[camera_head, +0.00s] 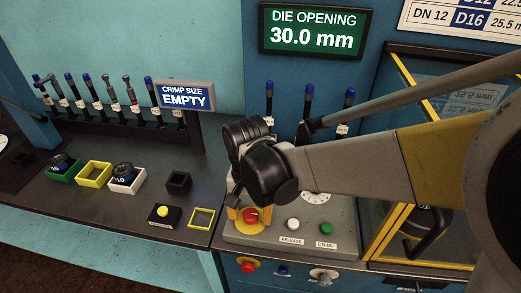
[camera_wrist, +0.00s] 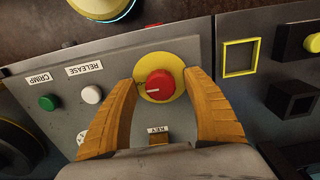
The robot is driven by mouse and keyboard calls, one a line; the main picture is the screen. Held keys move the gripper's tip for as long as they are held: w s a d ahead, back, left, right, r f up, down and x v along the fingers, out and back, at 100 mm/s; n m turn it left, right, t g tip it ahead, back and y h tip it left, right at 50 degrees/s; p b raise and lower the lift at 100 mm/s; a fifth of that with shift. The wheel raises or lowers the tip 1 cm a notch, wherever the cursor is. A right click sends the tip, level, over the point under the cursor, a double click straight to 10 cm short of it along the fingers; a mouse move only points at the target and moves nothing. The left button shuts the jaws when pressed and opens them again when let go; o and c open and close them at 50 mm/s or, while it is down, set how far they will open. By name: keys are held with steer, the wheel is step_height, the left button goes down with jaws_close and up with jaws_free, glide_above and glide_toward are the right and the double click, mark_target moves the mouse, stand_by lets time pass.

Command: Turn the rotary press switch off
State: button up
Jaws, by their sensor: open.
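The rotary press switch shows as a red knob on a round yellow plate on the grey control panel. It is near the middle of the wrist view (camera_wrist: 158,85), with a white mark on the knob's left part. My gripper (camera_wrist: 161,80) is open, with one orange finger on each side of the knob. Whether the fingers touch it I cannot tell. In the head view the red knob (camera_head: 250,216) shows below my dark wrist, between the orange fingertips (camera_head: 245,218), partly hidden by them.
A white RELEASE button (camera_head: 292,224) and a green CRIMP button (camera_head: 326,229) sit right of the knob. A red button (camera_head: 247,266) is on the front face below. A yellow button box (camera_head: 164,213) and a yellow-rimmed square (camera_head: 202,218) lie left. A display (camera_head: 312,32) reads 30.0 mm.

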steer(key=c, duration=1.2)
steer(key=shift+n, duration=0.3)
steer(key=n+p, duration=0.1)
steer(key=n, duration=0.3)
steer(key=shift+d, duration=0.1)
steer(key=n, duration=0.5)
steer(key=n+p, duration=0.1)
steer(key=n, duration=0.3)
steer(key=shift+w+d+n, duration=0.1)
steer(key=shift+n, duration=2.1)
